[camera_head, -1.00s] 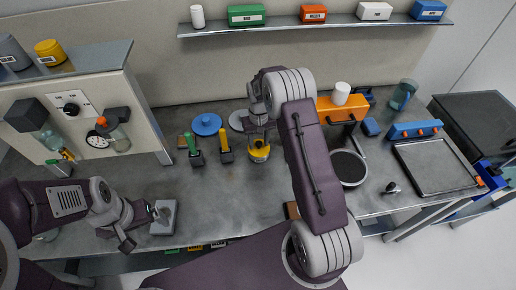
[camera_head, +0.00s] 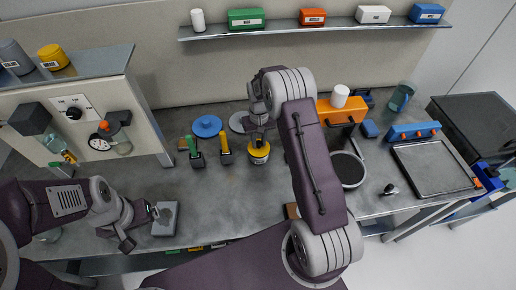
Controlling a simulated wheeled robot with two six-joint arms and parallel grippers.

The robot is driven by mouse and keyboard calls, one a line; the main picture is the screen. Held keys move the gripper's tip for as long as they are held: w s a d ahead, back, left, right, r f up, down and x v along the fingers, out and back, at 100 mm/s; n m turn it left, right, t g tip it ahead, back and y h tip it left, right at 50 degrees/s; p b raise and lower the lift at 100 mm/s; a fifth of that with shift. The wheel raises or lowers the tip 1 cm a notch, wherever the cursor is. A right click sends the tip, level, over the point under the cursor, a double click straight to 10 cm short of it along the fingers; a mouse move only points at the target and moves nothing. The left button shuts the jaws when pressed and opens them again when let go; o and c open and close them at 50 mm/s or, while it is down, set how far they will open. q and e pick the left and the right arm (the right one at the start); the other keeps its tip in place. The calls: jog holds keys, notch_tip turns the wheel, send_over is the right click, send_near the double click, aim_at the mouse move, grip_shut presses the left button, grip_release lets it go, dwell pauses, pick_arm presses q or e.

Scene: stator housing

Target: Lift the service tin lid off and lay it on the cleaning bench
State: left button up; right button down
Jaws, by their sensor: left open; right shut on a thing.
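A small tin (camera_head: 259,156) with a pale label and a yellow top stands upright on the grey workbench (camera_head: 225,200), centre. I take it for the service tin. My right gripper (camera_head: 258,134) is over it, pointing down and shut on what I take to be the tin's lid. The fingertips are small, and the lid's outline and its gap from the tin cannot be made out. My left gripper (camera_head: 154,212) is open and empty beside a grey block (camera_head: 165,219) at the bench's front left.
A blue disc (camera_head: 207,126) and a grey disc (camera_head: 239,121) lie behind the tin. Green-handled (camera_head: 195,153) and yellow-handled (camera_head: 225,149) tools stand left of it. A round dish (camera_head: 349,169), an orange box (camera_head: 340,111) and a framed tray (camera_head: 435,167) are to the right. The bench's front middle is clear.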

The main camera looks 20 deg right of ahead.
aim_at(259, 143)
jog(key=shift+r+p, duration=2.1)
jog(key=shift+r, duration=0.75)
